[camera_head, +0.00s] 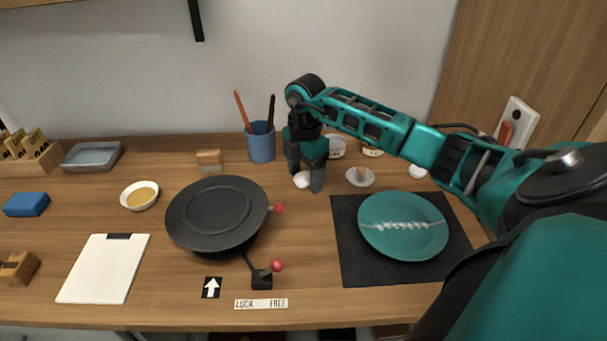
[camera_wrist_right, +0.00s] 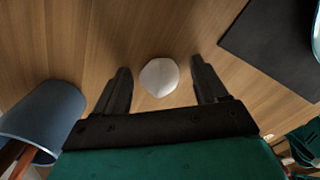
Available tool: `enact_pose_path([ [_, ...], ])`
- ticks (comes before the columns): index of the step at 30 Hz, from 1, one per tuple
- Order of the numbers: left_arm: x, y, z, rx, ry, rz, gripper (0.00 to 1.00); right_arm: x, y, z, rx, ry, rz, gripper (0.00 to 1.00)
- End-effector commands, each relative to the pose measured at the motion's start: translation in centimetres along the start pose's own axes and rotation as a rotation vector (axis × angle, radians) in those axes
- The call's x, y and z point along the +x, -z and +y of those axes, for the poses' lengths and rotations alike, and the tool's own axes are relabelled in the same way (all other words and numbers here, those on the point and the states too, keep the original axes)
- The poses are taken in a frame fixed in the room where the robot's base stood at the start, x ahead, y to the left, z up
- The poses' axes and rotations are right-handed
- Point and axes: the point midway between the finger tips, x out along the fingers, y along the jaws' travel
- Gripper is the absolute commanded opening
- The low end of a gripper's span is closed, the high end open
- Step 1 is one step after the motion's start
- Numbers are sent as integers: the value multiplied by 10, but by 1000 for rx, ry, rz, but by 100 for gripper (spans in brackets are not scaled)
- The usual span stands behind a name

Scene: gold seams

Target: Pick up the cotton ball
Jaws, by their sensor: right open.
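The cotton ball (camera_head: 302,180) is a small white round lump on the wooden table, behind the gap between the turntable and the black mat. My right gripper (camera_head: 305,184) points down over it with its jaws open, one finger on each side. In the right wrist view the cotton ball (camera_wrist_right: 159,77) lies between and slightly beyond the two open fingertips of my right gripper (camera_wrist_right: 160,78), with wood showing on both sides of it. Neither finger appears to touch it. My left gripper is not in view.
A blue cup (camera_head: 261,143) with two tools stands just left of my right gripper. A small dish (camera_head: 360,177) sits to its right. A black turntable (camera_head: 216,212) is in front left, and a teal plate (camera_head: 402,250) lies on a black mat (camera_head: 351,270) at front right.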

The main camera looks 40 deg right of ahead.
Motion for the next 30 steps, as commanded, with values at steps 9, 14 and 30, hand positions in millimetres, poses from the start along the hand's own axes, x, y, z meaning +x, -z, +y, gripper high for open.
enact_pose_path([
  [9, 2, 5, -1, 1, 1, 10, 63, 0, 0, 0, 0, 0, 0, 58],
  [14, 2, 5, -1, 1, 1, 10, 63, 0, 0, 0, 0, 0, 0, 43],
  [30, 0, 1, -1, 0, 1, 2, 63, -1, 0, 0, 1, 0, 0, 15],
])
